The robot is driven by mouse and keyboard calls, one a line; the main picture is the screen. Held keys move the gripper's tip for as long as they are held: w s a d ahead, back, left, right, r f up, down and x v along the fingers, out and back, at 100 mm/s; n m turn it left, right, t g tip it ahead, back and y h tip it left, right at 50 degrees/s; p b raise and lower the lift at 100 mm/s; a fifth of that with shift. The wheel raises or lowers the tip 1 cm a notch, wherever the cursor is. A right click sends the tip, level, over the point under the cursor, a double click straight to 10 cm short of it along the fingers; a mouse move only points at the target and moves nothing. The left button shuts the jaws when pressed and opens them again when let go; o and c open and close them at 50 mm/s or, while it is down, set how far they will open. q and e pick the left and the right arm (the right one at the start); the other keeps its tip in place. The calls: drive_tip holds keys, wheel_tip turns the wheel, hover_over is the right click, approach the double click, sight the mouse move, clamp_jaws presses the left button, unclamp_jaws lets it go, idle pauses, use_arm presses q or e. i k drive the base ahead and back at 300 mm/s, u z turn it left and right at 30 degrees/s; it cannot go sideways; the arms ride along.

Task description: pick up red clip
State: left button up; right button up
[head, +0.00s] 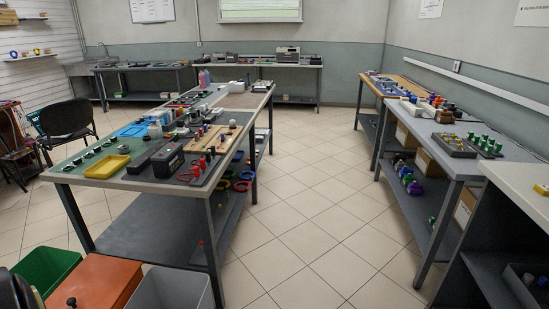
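Several small red items lie at the near right corner of the long centre table (150,186). One red looped piece (185,177) lies beside a dark box. A red ring (242,186) hangs by the table's right side, near blue and green rings. Any of these may be the red clip; they are too small and far off to tell. Neither of my grippers shows in the head view.
A yellow tray (109,167) and a blue tray (132,131) are on the centre table. A green bin (45,268), an orange box (95,284) and a grey bin (172,289) stand before it. A black chair (68,120) is left. The tiled aisle right of the table is clear.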

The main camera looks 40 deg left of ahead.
sight(197, 169)
drive_tip(key=u, duration=0.35)
drive_tip(key=i, duration=1.35)
drive_tip(key=u, duration=1)
